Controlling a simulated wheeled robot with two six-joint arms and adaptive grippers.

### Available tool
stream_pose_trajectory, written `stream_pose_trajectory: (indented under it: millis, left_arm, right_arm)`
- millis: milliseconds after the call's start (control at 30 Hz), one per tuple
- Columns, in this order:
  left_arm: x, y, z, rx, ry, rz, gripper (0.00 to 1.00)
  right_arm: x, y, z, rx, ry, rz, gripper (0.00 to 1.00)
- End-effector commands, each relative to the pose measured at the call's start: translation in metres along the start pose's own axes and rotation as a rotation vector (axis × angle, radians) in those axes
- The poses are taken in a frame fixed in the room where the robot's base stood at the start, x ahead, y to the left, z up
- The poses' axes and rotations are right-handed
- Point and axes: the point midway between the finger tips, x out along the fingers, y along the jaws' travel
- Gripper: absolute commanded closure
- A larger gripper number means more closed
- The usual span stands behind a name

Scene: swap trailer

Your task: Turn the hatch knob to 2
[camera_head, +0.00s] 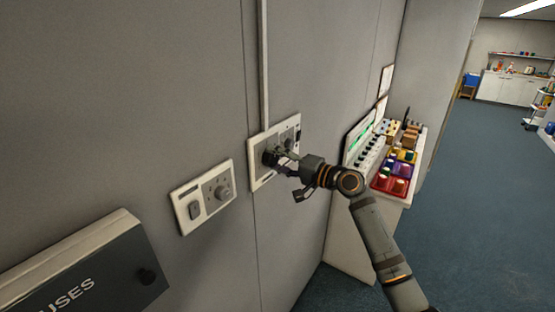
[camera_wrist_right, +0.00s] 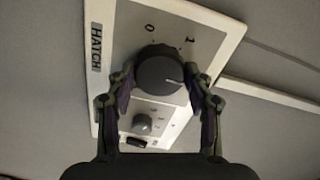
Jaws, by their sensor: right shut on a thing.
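The hatch panel (camera_head: 258,180) is a pale plate on the grey wall, with the conduit running up from it. In the right wrist view, the panel (camera_wrist_right: 196,22) carries the label HATCH (camera_wrist_right: 97,47) and the marks 0 and 1. The dark round hatch knob (camera_wrist_right: 160,72) has a pale pointer line at its right side, below the 1 as pictured. My right gripper (camera_wrist_right: 162,82) is shut on the knob, one finger on each side. In the head view my right gripper (camera_head: 281,163) is at the panel and hides part of the knob. My left gripper is not in view.
A second wall panel (camera_head: 187,212) with a knob is to the left. A fuse box (camera_head: 90,262) juts out at the lower left. A console (camera_head: 378,150) with coloured buttons stands right of my arm. Open blue floor (camera_head: 470,200) lies right.

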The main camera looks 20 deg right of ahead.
Motion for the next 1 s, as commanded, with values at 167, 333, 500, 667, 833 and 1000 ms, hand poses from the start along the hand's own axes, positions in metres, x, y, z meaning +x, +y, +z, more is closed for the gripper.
stream_pose_trajectory:
  millis: [167, 333, 500, 667, 833, 1000]
  left_arm:
    - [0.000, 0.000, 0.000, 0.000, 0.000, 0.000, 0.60]
    - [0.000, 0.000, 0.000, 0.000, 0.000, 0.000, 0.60]
    - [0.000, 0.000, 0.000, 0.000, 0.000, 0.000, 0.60]
    - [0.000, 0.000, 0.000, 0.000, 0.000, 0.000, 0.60]
    - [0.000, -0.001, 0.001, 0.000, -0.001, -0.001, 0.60]
    - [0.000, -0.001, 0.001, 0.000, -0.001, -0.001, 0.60]
  right_arm:
    - [0.000, -0.002, -0.001, 0.000, 0.002, -0.003, 0.80]
    - [0.000, -0.002, -0.001, -0.001, 0.002, -0.003, 0.44]
    - [0.000, -0.001, 0.000, -0.001, 0.001, -0.002, 0.25]
    - [0.000, -0.001, 0.000, 0.000, 0.001, -0.001, 0.25]
    - [-0.004, 0.001, -0.001, -0.001, 0.001, 0.001, 0.25]
    - [-0.032, 0.002, -0.001, -0.005, 0.001, 0.006, 0.25]
